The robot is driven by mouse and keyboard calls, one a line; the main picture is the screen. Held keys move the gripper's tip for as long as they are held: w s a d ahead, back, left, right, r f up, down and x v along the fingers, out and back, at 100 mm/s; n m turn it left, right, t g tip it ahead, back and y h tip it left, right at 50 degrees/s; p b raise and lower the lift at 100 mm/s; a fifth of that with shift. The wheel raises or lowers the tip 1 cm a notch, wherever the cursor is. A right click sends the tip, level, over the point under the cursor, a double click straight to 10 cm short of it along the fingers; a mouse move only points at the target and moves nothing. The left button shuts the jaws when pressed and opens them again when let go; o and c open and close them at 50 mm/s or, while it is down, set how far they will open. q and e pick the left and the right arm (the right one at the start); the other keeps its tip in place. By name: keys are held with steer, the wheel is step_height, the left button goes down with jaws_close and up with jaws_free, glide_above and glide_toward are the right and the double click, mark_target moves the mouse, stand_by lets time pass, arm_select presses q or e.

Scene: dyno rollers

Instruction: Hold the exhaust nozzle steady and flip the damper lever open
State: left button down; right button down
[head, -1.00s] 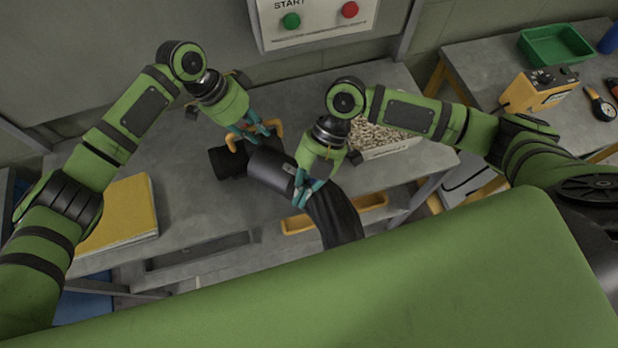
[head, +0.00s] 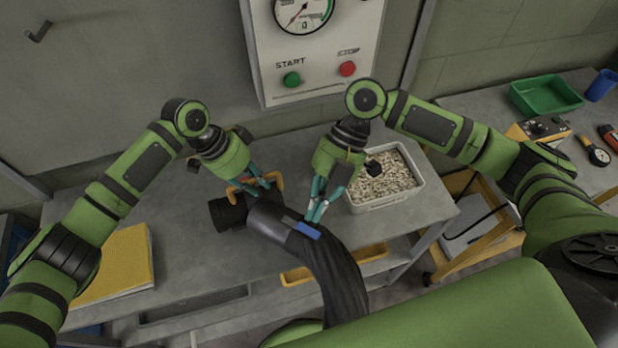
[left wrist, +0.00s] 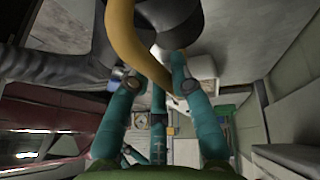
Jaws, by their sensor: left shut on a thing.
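The exhaust nozzle (head: 268,219) is a dark cylinder with a black end at left, lying over the bench and joined to a ribbed black hose. Its yellow handle (head: 278,181) sits on the far side. My left gripper (head: 256,190) is shut on that handle; in the left wrist view the yellow handle (left wrist: 137,50) passes between the teal fingers (left wrist: 155,95). The damper lever, with a blue tip (head: 307,231), lies on the nozzle near the hose end. My right gripper (head: 315,213) is just above the blue tip; its fingertips look close together, contact unclear.
A bin of pale pellets (head: 395,194) stands just right of my right gripper. A yellow folder (head: 118,262) lies at the left of the bench. The START panel (head: 315,75) is on the wall behind. A green tray (head: 545,95) is on the right bench.

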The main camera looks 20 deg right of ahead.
arm_select(q)
steer(key=c, duration=1)
jaws_free()
steer(key=shift+c, duration=0.2)
